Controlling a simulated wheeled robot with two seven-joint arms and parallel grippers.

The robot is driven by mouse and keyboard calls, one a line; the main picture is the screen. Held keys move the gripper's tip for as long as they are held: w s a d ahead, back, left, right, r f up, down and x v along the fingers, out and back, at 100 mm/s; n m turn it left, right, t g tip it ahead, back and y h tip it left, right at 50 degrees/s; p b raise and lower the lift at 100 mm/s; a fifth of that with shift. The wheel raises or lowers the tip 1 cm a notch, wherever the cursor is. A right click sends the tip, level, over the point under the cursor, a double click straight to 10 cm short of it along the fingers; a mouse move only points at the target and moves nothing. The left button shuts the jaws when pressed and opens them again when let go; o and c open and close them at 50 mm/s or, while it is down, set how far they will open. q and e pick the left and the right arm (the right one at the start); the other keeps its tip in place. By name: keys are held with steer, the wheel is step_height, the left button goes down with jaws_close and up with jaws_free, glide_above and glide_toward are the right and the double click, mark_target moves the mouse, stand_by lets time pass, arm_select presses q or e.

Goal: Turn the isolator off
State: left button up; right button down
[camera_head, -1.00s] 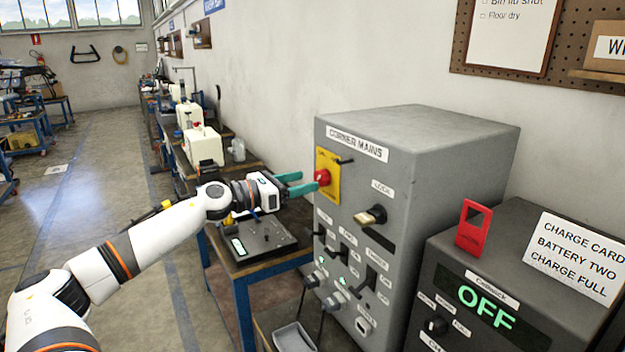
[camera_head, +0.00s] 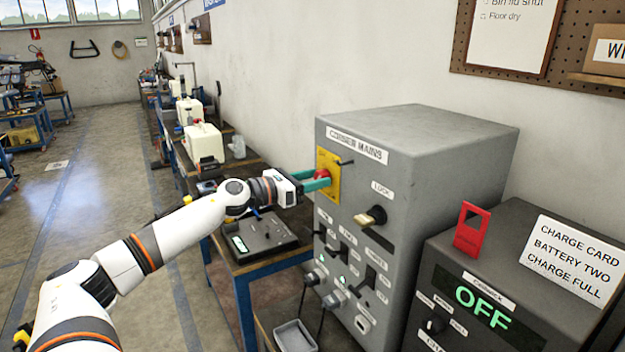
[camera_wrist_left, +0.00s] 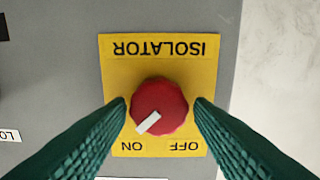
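The isolator is a red rotary knob (camera_head: 321,173) on a yellow plate (camera_head: 333,163), on the front of the grey CORNER MAINS cabinet (camera_head: 440,140). My left gripper (camera_head: 322,179) reaches the knob from the left. In the left wrist view the plate (camera_wrist_left: 160,60) appears upside down, and the knob (camera_wrist_left: 159,106) has a white pointer turned toward the ON label, at lower left. OFF is at lower right. The green fingers of my left gripper (camera_wrist_left: 160,108) are open, one on each side of the knob, with narrow gaps showing. My right gripper is not in view.
A dark charger box (camera_head: 480,300) reading OFF stands at right, with a red tag (camera_head: 472,228) and a white card (camera_head: 575,258) on top. A bench (camera_head: 262,262) with a flat device is behind my arm.

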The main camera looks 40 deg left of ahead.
arm_select(q)
steer(key=c, duration=0.7)
steer(key=shift+o, duration=0.2)
steer(key=shift+n, duration=0.4)
steer(key=n, duration=0.3)
steer(key=shift+r+p, duration=0.1)
steer(key=shift+p, duration=0.3)
steer(key=n+p, duration=0.1)
steer(key=n, duration=0.2)
steer(key=shift+a+n, duration=0.1)
steer(key=shift+n, duration=0.2)
steer(key=n+p, duration=0.3)
steer(key=n, duration=0.2)
steer(key=shift+n, duration=0.3)
steer(key=n+p, duration=0.2)
steer(key=n, duration=0.2)
steer(key=shift+a+n+p, duration=0.1)
steer(key=shift+n+p, duration=0.25)
steer(key=shift+n, duration=0.05)
steer(key=shift+f, duration=0.2)
